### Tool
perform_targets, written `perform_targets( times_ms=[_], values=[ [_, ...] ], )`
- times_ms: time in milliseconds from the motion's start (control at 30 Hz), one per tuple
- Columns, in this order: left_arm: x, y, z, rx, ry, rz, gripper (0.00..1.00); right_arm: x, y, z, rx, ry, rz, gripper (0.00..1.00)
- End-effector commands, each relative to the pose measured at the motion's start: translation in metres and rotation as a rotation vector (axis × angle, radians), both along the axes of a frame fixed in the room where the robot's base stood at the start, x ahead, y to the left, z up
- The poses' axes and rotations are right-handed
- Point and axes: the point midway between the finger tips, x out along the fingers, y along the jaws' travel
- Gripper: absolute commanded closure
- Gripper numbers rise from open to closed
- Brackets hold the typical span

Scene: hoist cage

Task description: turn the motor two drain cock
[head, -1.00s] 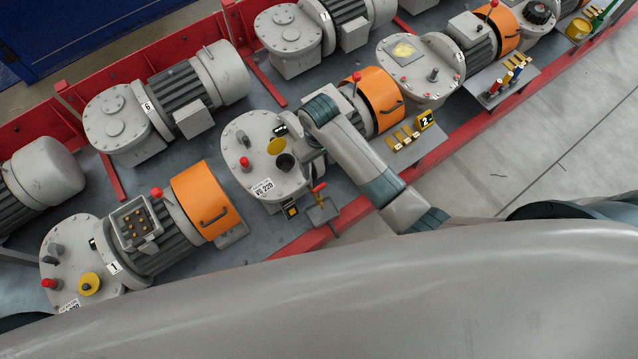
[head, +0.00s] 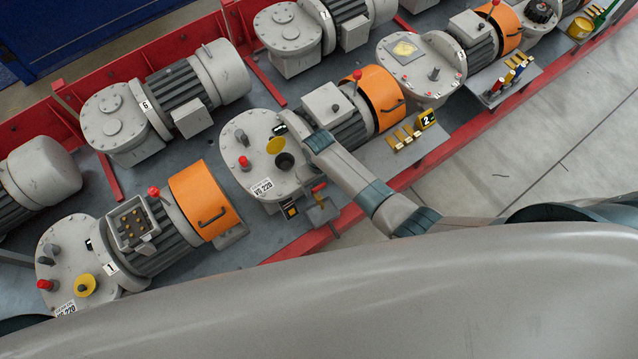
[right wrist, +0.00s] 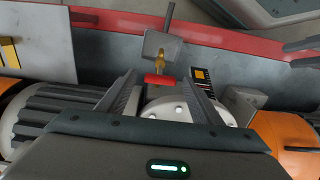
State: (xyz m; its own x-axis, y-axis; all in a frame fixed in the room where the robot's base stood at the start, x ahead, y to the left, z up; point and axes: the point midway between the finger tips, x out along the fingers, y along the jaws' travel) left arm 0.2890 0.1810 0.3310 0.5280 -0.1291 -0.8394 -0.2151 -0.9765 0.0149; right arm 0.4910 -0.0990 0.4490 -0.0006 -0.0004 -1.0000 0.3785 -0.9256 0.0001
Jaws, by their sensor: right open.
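Motor two (head: 340,122) has a grey gearbox (head: 243,175) labelled VG 220 and a "2" tag (head: 428,119) beside it. Its drain cock (head: 319,188) has a red handle and sits at the gearbox's front edge, by the red rail. In the right wrist view the cock's red handle (right wrist: 159,80) lies crosswise on a brass body, above a small grey plate. My right gripper (right wrist: 162,88) is open; its fingers appear either side of the handle, with no contact visible. In the head view my right arm reaches over motor two. My left gripper does not show.
Motor one (head: 150,235) stands to the left, with an orange cover. Brass levers (head: 405,138) sit right of motor two. A red rail (head: 450,150) runs along the platform's front edge. Bare floor (head: 560,150) lies beyond it.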

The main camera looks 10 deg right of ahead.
Motion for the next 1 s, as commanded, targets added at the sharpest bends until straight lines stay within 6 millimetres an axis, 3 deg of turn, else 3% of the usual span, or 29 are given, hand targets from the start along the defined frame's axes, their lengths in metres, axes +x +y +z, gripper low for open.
perform_targets(
  times_ms=[300, 500, 1000],
  values=[
    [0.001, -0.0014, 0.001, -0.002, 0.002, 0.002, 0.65, 0.0003, 0.0003, -0.0013, 0.0, -0.001, 0.001, 0.41],
    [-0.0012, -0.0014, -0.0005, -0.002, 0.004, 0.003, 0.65, 0.0003, 0.0002, -0.0013, 0.0, -0.001, 0.001, 0.82],
    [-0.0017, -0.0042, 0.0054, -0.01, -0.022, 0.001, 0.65, 0.001, 0.0, 0.0005, -0.001, -0.002, 0.079, 0.82]
  ],
)
